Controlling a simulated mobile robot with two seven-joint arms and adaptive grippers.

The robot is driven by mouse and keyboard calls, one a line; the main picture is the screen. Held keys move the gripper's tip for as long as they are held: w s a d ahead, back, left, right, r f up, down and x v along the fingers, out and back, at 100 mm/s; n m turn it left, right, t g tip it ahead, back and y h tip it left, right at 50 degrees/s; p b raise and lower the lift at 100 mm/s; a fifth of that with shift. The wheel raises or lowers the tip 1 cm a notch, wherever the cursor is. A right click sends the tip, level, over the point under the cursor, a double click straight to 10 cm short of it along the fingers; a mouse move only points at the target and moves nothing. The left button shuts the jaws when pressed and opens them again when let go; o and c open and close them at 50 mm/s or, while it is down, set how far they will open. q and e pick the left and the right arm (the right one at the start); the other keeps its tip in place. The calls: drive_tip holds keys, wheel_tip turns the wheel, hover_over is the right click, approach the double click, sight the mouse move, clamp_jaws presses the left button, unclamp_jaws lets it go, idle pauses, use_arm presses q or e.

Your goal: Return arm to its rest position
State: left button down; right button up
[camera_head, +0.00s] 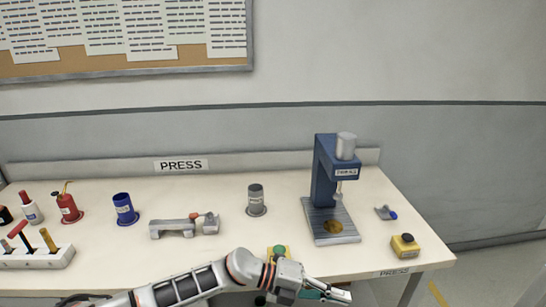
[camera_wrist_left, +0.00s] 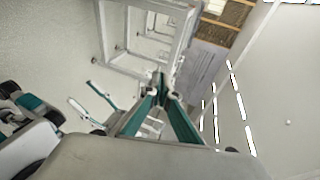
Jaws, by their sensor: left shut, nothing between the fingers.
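My left arm reaches in from the bottom left of the head view, low along the front edge of the bench. My left gripper (camera_head: 328,295) is in front of that edge, pointing right, and apart from the things on the bench. In the left wrist view the teal fingers (camera_wrist_left: 162,88) converge and meet at their tips, with nothing between them. My right gripper cannot be made out in either view. Grey and teal parts at the left of the wrist view are unclear.
The bench (camera_head: 290,196) carries a blue press (camera_head: 324,175), a grey canister (camera_head: 256,198), a grey fixture (camera_head: 172,228), a blue cup (camera_head: 124,210), a red bottle (camera_head: 67,208) and a yellow button box (camera_head: 405,246). A green button (camera_head: 278,251) sits close behind my left wrist.

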use_arm(q)
drive_tip(key=w+a+r+n+t+h, duration=0.1)
drive_tip(key=w+r+n+t+h, duration=0.25)
drive_tip(key=r+n+t, duration=0.75)
drive_tip(key=w+a+f+n+t+y, duration=0.2)
drive_tip(key=a+n+t+y, duration=0.3)
drive_tip(key=a, duration=0.4)
drive_tip(key=w+a+f+n+t+y, duration=0.2)
drive_tip(key=a+n+y, duration=0.45)
drive_tip(key=a, duration=0.35)
drive_tip(key=s+a+f+n+g+y, duration=0.2)
drive_tip(key=s+a+f+n+y, duration=0.15)
drive_tip(key=a, duration=0.65)
drive_tip(key=s+a+f+n+g+y, duration=0.2)
drive_tip(key=s+a+f+y, duration=0.3)
drive_tip(key=a, duration=0.4)
drive_tip(key=s+a+f+n+g+y, duration=0.1)
drive_tip(key=s+a+f+g, duration=0.15)
drive_tip(key=s+a, duration=0.5)
drive_tip(key=s+a+f+n+g+y, duration=0.1)
drive_tip(key=s+a+g+y, duration=0.15)
drive_tip(key=s+a, duration=0.45)
drive_tip(key=w+d+f+n+t+h, duration=0.1)
drive_tip(key=d+f+n+t+h, duration=0.1)
drive_tip(key=d+f+h, duration=0.6)
drive_tip(key=shift+d+f+n+t, duration=0.3)
drive_tip(key=shift+d+f+t, duration=0.5)
drive_tip(key=shift+d+f, duration=3.05)
drive_tip(key=shift+d+r, duration=0.85)
drive_tip(key=shift+r, duration=0.05)
